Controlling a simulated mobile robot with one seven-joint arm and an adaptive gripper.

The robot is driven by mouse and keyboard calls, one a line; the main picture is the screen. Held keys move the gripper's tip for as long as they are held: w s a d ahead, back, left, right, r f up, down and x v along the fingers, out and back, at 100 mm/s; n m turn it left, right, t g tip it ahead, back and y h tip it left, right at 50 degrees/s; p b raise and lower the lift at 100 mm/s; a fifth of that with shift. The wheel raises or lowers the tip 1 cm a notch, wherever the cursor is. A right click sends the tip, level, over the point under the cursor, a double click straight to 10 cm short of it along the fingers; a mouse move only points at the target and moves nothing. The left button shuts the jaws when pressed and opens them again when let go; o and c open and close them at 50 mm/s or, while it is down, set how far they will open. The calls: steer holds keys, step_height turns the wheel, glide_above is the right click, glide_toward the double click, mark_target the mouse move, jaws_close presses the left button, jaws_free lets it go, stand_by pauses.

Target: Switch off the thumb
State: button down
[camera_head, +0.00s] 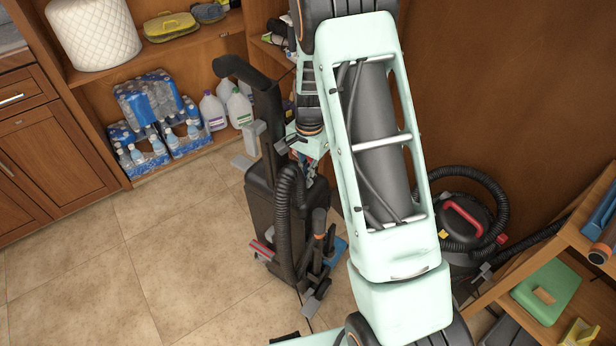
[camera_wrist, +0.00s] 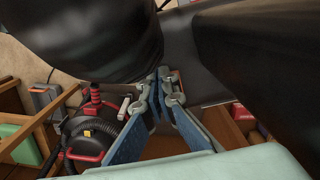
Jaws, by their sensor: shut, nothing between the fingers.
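No thumb, or switch I can identify as one, shows in either view. A dark upright vacuum cleaner (camera_head: 262,205) stands on the tile floor in the head view, with a tall handle and a ribbed hose. My gripper (camera_wrist: 162,92) is shut and empty in the wrist view, its blue-padded fingers meeting near the middle. Large dark surfaces (camera_wrist: 80,40) close to the wrist camera fill the top left and right; I cannot tell for sure what they are. In the head view my arm comes down beside the vacuum's handle, and the fingers are mostly hidden there.
A red-and-black canister vacuum (camera_head: 462,222) sits behind my arm, also in the wrist view (camera_wrist: 88,138). Packs of water bottles (camera_head: 150,105) and white jugs (camera_head: 213,110) stand on a low shelf. A wooden shelf (camera_head: 590,245) is at right. Floor (camera_head: 130,255) at left is clear.

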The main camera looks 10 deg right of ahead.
steer(key=shift+w+d, duration=0.1)
steer(key=shift+d, duration=0.1)
steer(key=shift+w+d+r, duration=0.25)
steer(key=shift+w+d, duration=0.15)
steer(key=shift+d, duration=0.05)
steer(key=shift+r+p, duration=0.5)
steer(key=shift+p, duration=0.05)
step_height(320, 180, up, 13)
steer(key=s+a+p, duration=0.1)
steer(key=p, duration=0.1)
steer(key=shift+s+a+p, duration=0.15)
steer(key=shift+a+p, duration=0.1)
steer(key=shift+p, duration=0.1)
